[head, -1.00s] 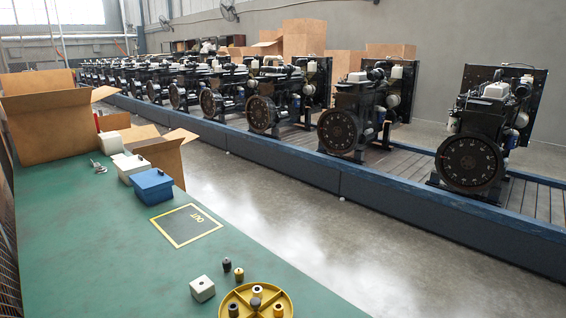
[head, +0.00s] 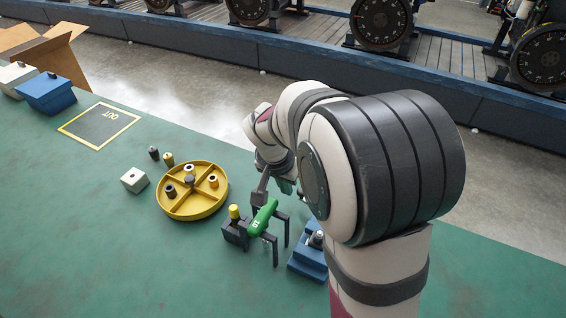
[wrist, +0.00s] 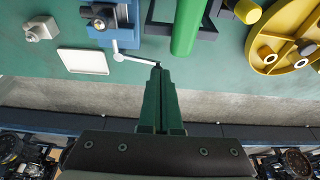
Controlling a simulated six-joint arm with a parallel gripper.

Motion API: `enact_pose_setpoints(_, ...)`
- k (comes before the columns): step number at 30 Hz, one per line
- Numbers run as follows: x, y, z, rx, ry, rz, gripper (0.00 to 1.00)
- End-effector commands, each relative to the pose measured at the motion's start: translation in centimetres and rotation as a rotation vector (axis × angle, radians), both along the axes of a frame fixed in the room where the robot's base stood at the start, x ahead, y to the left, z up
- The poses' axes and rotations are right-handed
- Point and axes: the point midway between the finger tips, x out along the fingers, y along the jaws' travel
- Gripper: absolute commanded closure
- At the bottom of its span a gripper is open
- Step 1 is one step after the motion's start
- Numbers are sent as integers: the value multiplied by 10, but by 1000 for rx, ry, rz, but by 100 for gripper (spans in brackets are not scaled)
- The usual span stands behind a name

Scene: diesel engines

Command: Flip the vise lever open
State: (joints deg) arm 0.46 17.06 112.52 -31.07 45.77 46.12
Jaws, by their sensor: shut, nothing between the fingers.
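The blue vise (wrist: 112,22) stands at the top of the wrist view. It also shows in the head view (head: 308,262), partly hidden by my arm. Its thin silver lever (wrist: 135,58) runs from a round pivot below the vise toward the right in the wrist view. My gripper (wrist: 158,70) has its dark green fingers together and empty. The fingertips are at the free end of the lever; I cannot tell whether they touch it. In the head view my gripper is mostly hidden behind my arm.
A green cylinder (head: 263,215) lies on a black stand right beside the vise. A yellow round tray (head: 192,208) with several small pegs is left of it. A small white block (head: 134,180) and the OUT mat (head: 99,126) lie farther left. The front of the green table is clear.

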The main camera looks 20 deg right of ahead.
Motion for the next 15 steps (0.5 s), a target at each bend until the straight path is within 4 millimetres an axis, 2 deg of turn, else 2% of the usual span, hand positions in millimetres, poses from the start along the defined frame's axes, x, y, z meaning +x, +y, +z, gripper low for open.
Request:
enact_pose_setpoints(4,0,0,-1,0,1,0,100)
enact_pose_setpoints(7,1,-2,-11,0,4,-1,100)
enact_pose_setpoints(15,12,-14,-65,0,7,-1,100)
